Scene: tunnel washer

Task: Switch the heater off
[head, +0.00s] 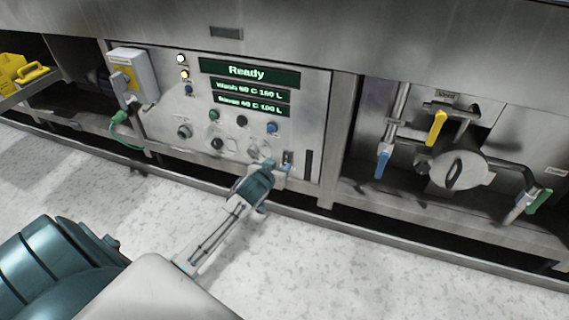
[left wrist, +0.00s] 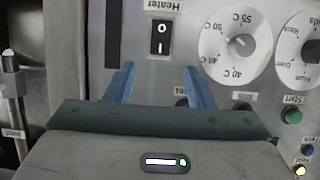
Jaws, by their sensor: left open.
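The heater switch (left wrist: 161,37) is a small black rocker with white O and I marks, on the steel control panel. Its "Heater" label (left wrist: 163,5) reads upside down in the left wrist view. I cannot tell which side of the rocker is pressed in. In the head view the switch (head: 288,157) sits low on the panel's right side, partly beside my gripper. My left gripper (left wrist: 159,68) is open and empty, its two blue fingers apart and pointing at the panel, just short of the switch. It shows in the head view (head: 276,167) too. My right gripper is not in view.
A temperature dial (left wrist: 238,42) is beside the switch, with a green start button (left wrist: 292,115) further along. Displays (head: 250,73) reading "Ready" are above. Pipes with a yellow-handled valve (head: 437,127) are at right. A grey box (head: 133,75) is at left. The speckled floor (head: 340,255) is clear.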

